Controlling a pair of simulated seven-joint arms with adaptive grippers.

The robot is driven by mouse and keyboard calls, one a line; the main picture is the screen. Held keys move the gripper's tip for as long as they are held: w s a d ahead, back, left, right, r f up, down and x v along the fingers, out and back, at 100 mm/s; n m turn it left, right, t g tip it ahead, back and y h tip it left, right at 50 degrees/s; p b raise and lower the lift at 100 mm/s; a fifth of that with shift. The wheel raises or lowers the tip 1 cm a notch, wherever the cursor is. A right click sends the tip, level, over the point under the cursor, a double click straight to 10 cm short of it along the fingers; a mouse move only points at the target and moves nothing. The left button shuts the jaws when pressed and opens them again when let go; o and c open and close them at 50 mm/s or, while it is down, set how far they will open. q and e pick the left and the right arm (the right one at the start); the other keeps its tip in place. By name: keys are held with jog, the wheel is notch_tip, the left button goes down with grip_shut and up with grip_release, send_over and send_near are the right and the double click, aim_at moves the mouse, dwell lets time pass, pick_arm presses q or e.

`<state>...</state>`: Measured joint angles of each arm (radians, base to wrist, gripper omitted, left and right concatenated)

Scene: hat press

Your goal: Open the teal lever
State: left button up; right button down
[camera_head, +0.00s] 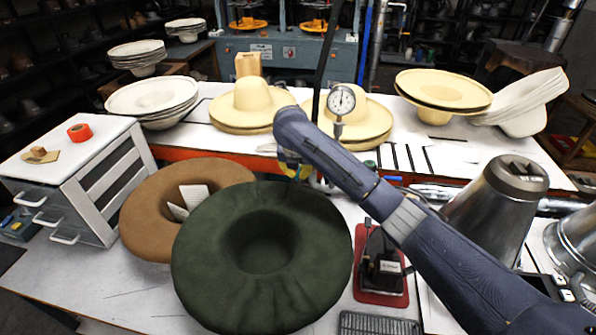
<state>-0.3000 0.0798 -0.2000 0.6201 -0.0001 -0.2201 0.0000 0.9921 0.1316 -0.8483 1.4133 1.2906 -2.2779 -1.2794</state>
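I cannot make out a teal lever for certain. A pressure gauge (341,100) with a white dial stands upright behind my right arm. A small blue part (391,180) shows just right of my forearm. My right arm reaches in from the lower right, and its wrist bends down near the middle. My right gripper (293,172) is small and mostly hidden under the wrist, just beyond the dark green hat. Its fingers are too unclear to tell open from shut. My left gripper is out of view.
The dark green hat (210,255) and a brown hat (150,200) lie in front. A white drawer unit (75,165) stands left. Cream hats (253,100) line the back bench. A metal cone (497,205) stands right. A black device on a red base (381,297) sits below my forearm.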

jog(key=shift+r, duration=0.1)
jog(key=shift+w+d+r+g+y, duration=0.1)
jog(key=shift+w+r+g+y, duration=0.1)
jog(key=shift+r+g, duration=0.4)
jog(key=shift+w+d+r+g+y, duration=0.1)
jog(key=shift+w+r+g+y, duration=0.15)
jog(key=shift+g, duration=0.55)
jog(key=shift+w+r+g+y, duration=0.15)
jog(key=shift+r+g, duration=0.3)
jog(key=shift+g, duration=0.25)
jog(key=shift+w+r+g+y, duration=0.15)
jog(key=shift+r+g, duration=0.25)
jog(key=shift+g, duration=0.3)
jog(key=c, duration=1.5)
grip_release()
jog(key=shift+r, duration=0.1)
jog(key=r, duration=0.7)
jog(key=w+r, duration=0.1)
jog(key=r, duration=0.3)
jog(key=shift+w+d+r, duration=0.1)
jog(key=shift+d+r, duration=0.1)
jog(key=shift+r, duration=0.15)
